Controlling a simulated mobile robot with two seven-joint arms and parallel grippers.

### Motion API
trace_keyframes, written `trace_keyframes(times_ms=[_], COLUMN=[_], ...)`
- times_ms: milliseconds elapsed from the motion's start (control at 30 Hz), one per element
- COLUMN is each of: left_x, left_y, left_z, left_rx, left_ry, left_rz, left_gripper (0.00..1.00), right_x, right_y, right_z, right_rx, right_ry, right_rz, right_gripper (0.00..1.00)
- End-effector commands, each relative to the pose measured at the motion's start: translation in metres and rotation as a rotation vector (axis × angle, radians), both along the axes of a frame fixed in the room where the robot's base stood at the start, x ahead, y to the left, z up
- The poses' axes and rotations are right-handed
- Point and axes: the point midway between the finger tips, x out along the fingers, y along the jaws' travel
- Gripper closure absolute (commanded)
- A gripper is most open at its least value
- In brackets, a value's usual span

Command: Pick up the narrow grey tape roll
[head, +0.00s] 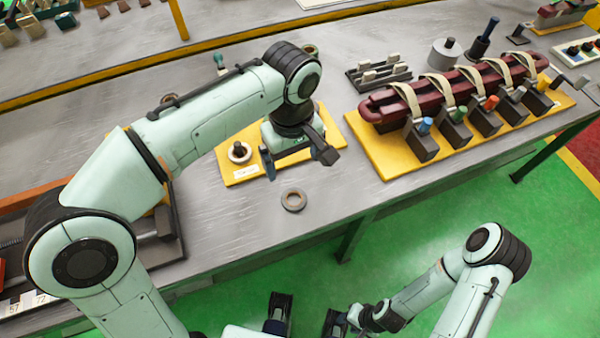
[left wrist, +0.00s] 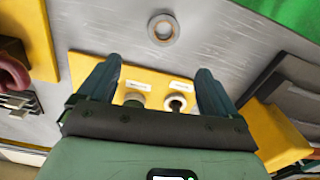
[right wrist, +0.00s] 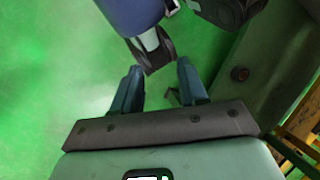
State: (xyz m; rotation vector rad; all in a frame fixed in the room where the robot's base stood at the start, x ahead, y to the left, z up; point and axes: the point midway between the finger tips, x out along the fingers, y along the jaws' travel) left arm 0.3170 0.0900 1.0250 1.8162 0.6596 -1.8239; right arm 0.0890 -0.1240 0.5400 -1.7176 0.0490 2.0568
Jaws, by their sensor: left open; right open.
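A flat grey-brown ring (head: 293,200), which looks like the narrow grey tape roll, lies on the bare metal bench near its front edge. It also shows in the left wrist view (left wrist: 152,30), beyond the fingertips. My left gripper (head: 297,160) is open and empty, pointing down over the yellow board behind the ring. In the left wrist view its fingers (left wrist: 157,70) stand either side of two rolls on that board, not touching the ring. My right gripper (right wrist: 159,70) is open and empty, low over the green floor.
The yellow board (head: 232,178) carries labelled spots and a pale roll (head: 239,152) around a dark peg. To the right, a dark red coil assembly (head: 455,92) with straps sits on another yellow board (head: 385,165). Bench surface around the ring is clear.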

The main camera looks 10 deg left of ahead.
Motion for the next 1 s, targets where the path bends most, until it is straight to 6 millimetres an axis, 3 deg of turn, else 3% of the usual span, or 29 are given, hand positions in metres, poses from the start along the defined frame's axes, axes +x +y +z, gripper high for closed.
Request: trace_keyframes(times_ms=[400, 667, 1000], left_x=[-0.001, -0.002, -0.007], left_y=[0.0, 0.0, -0.002], left_z=[-0.069, -0.089, -0.132], left_rx=[0.002, 0.001, 0.001], left_ry=[0.003, 0.002, 0.002], left_rz=[0.001, -0.001, 0.001], left_gripper=[0.08, 0.08, 0.08], right_x=[0.001, 0.002, 0.006], right_y=[0.0, 0.0, 0.0], right_z=[-0.014, -0.017, -0.024], right_rx=[-0.002, -0.003, -0.006], right_ry=[-0.01, -0.016, -0.03], right_rz=[-0.003, -0.004, -0.007], right_gripper=[0.57, 0.57, 0.57])
